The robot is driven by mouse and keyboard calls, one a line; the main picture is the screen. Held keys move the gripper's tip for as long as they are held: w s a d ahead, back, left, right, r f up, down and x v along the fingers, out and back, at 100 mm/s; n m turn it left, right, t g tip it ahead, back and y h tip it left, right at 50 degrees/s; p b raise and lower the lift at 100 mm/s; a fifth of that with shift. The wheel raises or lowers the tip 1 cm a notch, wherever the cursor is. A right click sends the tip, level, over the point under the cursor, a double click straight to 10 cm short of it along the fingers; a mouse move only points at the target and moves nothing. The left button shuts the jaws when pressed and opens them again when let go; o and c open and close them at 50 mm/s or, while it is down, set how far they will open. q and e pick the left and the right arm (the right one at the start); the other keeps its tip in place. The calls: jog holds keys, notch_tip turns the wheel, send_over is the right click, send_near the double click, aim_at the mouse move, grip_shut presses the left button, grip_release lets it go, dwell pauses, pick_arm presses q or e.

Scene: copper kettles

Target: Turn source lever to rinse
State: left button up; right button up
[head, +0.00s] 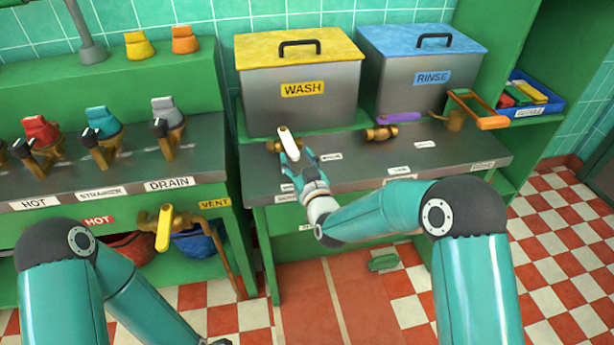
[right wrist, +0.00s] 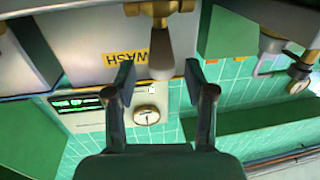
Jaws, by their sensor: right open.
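A white-handled lever (head: 288,143) sits on a brass valve on the grey bench, in front of the yellow-lidded WASH tank (head: 300,108). Its handle points toward that tank. It also shows in the right wrist view (right wrist: 160,52), hanging from a brass fitting. The blue-lidded RINSE tank (head: 425,95) stands to the right, with a purple-handled brass valve (head: 397,118) before it. My right gripper (head: 298,158) is open; in its wrist view its fingers (right wrist: 160,78) stand on either side of the lever's lower end. Contact cannot be told.
Several levers stand on the left bench, above HOT and DRAIN labels; a yellow lever (head: 165,228) is below. An orange-handled fitting (head: 480,120) and a blue tray (head: 535,95) are at right. Small labels (head: 398,170) lie on the bench, too small to read.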

jog(key=v, duration=0.7)
jog(key=shift+s, duration=0.2)
jog(key=shift+d, duration=0.1)
